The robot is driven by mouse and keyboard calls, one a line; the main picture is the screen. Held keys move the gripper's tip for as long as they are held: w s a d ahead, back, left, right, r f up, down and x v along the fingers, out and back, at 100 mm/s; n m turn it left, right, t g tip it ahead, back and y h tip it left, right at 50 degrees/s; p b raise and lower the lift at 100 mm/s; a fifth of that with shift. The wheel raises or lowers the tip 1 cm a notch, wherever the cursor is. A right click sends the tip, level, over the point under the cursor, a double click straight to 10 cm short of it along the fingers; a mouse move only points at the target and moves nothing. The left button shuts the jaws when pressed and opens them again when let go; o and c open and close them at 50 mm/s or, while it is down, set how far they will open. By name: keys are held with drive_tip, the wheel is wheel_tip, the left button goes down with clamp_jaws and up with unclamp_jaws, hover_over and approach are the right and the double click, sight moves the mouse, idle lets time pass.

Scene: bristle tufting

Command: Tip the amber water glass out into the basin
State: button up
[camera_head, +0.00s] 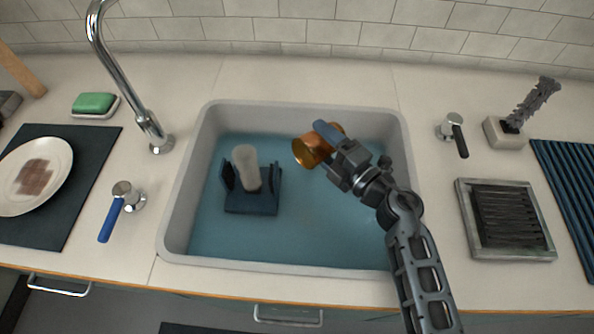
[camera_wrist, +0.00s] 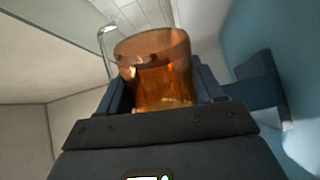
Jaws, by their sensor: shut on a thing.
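The amber glass (camera_head: 308,151) is held over the right part of the basin, tilted onto its side with its mouth toward the lower left in the head view. My gripper (camera_head: 328,134) is shut on it, coming from the right. In the wrist view the amber glass (camera_wrist: 157,70) stands between the two fingers of my gripper (camera_wrist: 160,95). Whether any water is left in it cannot be told. The grey-rimmed basin (camera_head: 290,258) has a blue floor or water inside.
A dark blue stand (camera_head: 250,204) with a frosted tumbler (camera_head: 247,168) sits in the basin's left half. A chrome faucet (camera_head: 150,128) rises at the back left. A blue-handled tap (camera_head: 115,210) and a black-handled tap (camera_head: 455,132) flank the basin. A slatted tray (camera_head: 505,220) lies right.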

drive_tip(key=shift+w+d, duration=0.1)
drive_tip(key=shift+w+d+f+m+p, duration=0.35)
drive_tip(key=shift+w+d+m+p, duration=0.15)
drive_tip(key=shift+m+p, duration=0.4)
drive_tip(key=r+m+p, duration=0.1)
drive_tip(key=m+p, duration=0.2)
drive_tip(key=p, duration=0.1)
drive_tip(key=shift+r+m+p, duration=0.2)
drive_tip(key=shift+m+p, duration=0.1)
drive_tip(key=shift+p, duration=0.05)
drive_tip(key=shift+f+m, duration=0.4)
drive_tip(key=shift+m, duration=0.1)
drive_tip(key=shift+f+m+p, duration=0.1)
drive_tip(key=shift+m+p, duration=0.5)
drive_tip(key=shift+p, duration=0.05)
drive_tip(key=shift+w+d+m, duration=0.1)
drive_tip(key=shift+m, duration=0.6)
drive_tip(key=shift+w+d+r+m, duration=0.2)
drive_tip(key=shift+w+d+m, duration=0.3)
drive_tip(key=shift+m, duration=0.75)
drive_tip(key=shift+w+d+r+m, duration=0.25)
drive_tip(key=shift+w+d+m, duration=0.2)
drive_tip(key=shift+m, duration=0.75)
drive_tip(key=shift+w+d+r+m, duration=0.2)
drive_tip(key=shift+w+d+m, duration=0.25)
drive_tip(key=shift+m, duration=0.8)
